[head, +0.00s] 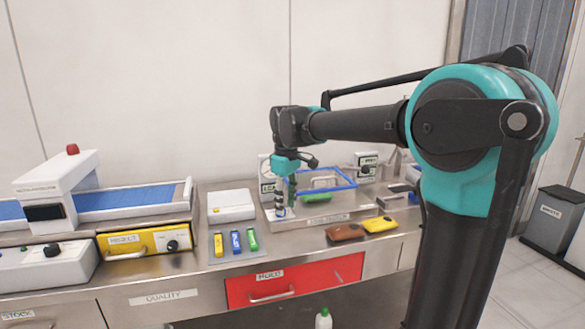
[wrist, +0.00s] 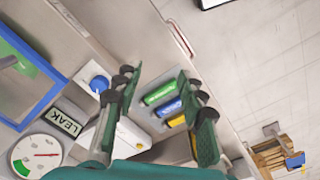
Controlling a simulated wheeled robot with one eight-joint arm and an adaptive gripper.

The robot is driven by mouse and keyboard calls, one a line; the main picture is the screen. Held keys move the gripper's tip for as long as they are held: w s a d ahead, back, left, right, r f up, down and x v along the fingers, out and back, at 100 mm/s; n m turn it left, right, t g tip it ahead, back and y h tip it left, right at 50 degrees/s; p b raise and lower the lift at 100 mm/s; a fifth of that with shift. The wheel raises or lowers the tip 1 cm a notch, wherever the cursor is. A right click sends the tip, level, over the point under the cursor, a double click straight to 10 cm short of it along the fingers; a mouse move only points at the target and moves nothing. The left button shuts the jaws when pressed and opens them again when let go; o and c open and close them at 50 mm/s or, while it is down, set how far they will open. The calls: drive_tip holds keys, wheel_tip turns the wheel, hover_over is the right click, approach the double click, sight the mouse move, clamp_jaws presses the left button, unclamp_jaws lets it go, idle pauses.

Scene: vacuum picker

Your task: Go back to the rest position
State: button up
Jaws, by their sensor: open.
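My gripper (head: 287,185) hangs from my arm over the steel counter, beside the blue-framed tray at the leak test station. In the wrist view my gripper (wrist: 160,80) has two dark green fingers spread apart, with nothing held between them. Below and beyond the fingers lie three small packs: green (wrist: 160,93), blue (wrist: 168,109) and yellow (wrist: 176,121). In the head view, my arm's upper links cover part of the counter's right side.
The blue-framed tray (head: 348,180) holds a green item. A brown pouch (head: 345,233) and a yellow pouch (head: 379,225) lie in front. A white box (head: 231,205), yellow reject drawer (head: 144,242) and blue conveyor (head: 128,199) are left. The red hold drawer (head: 318,283) is below.

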drive_tip(key=s+d+f+m+t, duration=0.2)
drive_tip(key=s+d+f+m, duration=0.3)
drive_tip(key=s+d+f, duration=0.4)
drive_tip(key=s+d+f+m+t, duration=0.1)
drive_tip(key=s+d+f+m, duration=0.5)
drive_tip(key=s+d+f, duration=0.3)
drive_tip(key=d+f, duration=0.3)
drive_tip(key=f, duration=0.2)
drive_tip(key=shift+s+t, duration=0.3)
drive_tip(key=shift+t, duration=0.1)
